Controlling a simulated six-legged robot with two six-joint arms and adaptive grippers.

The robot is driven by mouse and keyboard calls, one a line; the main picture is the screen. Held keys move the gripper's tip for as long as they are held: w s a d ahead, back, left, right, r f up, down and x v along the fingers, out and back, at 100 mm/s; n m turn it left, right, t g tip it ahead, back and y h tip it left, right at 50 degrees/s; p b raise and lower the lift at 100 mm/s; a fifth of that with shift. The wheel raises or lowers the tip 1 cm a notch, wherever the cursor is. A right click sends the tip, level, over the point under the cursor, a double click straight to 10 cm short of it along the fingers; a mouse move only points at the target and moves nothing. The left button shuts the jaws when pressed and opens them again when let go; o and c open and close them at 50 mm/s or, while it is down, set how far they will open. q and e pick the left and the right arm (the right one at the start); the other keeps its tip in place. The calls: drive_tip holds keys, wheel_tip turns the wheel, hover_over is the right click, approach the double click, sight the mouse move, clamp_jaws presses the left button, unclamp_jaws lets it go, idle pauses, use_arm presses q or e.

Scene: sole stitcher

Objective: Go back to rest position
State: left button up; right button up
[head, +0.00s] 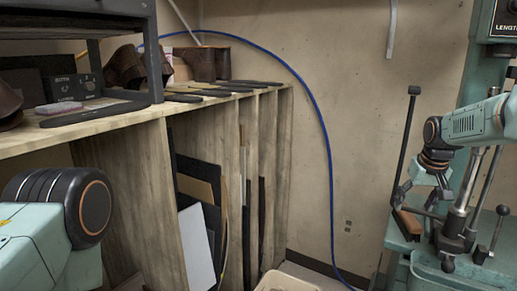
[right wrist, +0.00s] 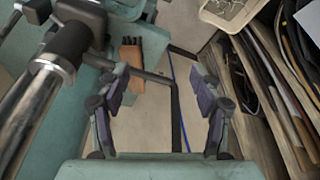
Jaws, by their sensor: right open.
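My right gripper (head: 423,197) hangs beside the green sole stitcher (head: 482,75) at the right of the head view, pointing down. In the right wrist view my right gripper (right wrist: 160,118) has its two dark-padded fingers wide apart, with nothing between them. A brown brush-like block with dark bristles (right wrist: 131,72) lies beyond the fingers, apart from them. The same brown block (head: 408,223) shows on the machine's green ledge in the head view. Only a link of my left arm shows at the lower left; my left gripper is out of view.
A wooden workbench (head: 130,116) with upright dividers and stored sheets runs along the left. Boots (head: 200,63) and tools lie on top. A pale bin (head: 285,284) stands on the floor. A blue hose (head: 322,125) hangs down the wall. Machine levers (head: 405,140) stand near my right gripper.

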drive_tip(key=shift+t, duration=0.6)
drive_tip(key=w+f, duration=0.1)
drive_tip(key=f, duration=0.1)
drive_tip(key=w+a+f, duration=0.1)
drive_tip(key=f, duration=0.1)
drive_tip(key=shift+w, duration=0.2)
drive_tip(key=s+a+f+y, duration=0.1)
drive_tip(key=s+a+f, duration=0.5)
drive_tip(key=s+f, duration=0.3)
drive_tip(key=s+a+f, duration=0.6)
drive_tip(key=s+f, duration=0.1)
drive_tip(key=f, duration=0.4)
drive_tip(key=s+a+f+g, duration=0.2)
drive_tip(key=s, duration=1.4)
drive_tip(key=s+a+f+n+g, duration=0.1)
drive_tip(key=s+a+f+g, duration=0.1)
drive_tip(key=s, duration=1.5)
drive_tip(key=shift+a+f, duration=0.4)
drive_tip(key=shift+f, duration=0.15)
